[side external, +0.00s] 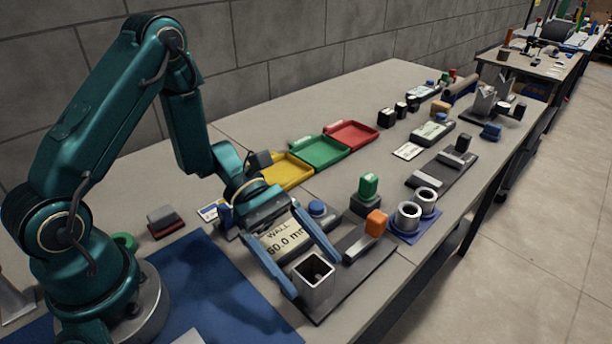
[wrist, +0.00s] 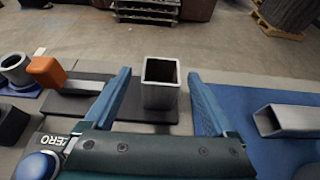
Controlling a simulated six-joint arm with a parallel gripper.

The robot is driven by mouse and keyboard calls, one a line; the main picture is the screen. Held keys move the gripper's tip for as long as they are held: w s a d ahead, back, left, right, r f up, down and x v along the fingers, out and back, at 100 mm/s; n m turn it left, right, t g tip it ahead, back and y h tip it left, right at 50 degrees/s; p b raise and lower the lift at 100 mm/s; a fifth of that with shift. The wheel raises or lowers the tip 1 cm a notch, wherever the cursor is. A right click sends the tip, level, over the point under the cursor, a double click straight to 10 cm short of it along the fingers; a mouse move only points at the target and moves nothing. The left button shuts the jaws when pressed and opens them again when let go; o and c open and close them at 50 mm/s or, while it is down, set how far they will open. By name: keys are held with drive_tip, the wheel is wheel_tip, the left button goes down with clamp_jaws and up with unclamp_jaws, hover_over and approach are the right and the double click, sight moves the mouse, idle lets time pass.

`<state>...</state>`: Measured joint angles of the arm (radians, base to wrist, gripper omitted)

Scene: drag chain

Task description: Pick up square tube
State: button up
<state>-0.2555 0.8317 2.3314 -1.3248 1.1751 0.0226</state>
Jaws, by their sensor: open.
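The square tube (side external: 313,281) is a grey metal piece with an open square top. It stands upright on a dark plate (side external: 357,281) near the front edge of the table. In the wrist view the square tube (wrist: 160,84) sits between the two blue fingers, with a gap on each side. My gripper (side external: 314,272) is open, with one finger on either side of the tube; it also shows in the wrist view (wrist: 163,88). I cannot tell exactly how far down the tube the fingertips reach.
An orange-topped block (side external: 376,224) and two round tubes (side external: 409,216) stand to the right. Yellow (side external: 284,172), green (side external: 320,150) and red (side external: 351,135) trays lie farther back. Another metal profile (wrist: 287,119) lies on the blue mat (wrist: 245,150).

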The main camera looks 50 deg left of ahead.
drive_tip(key=shift+x, duration=1.05)
clamp_jaws()
drive_tip(key=shift+r, duration=0.15)
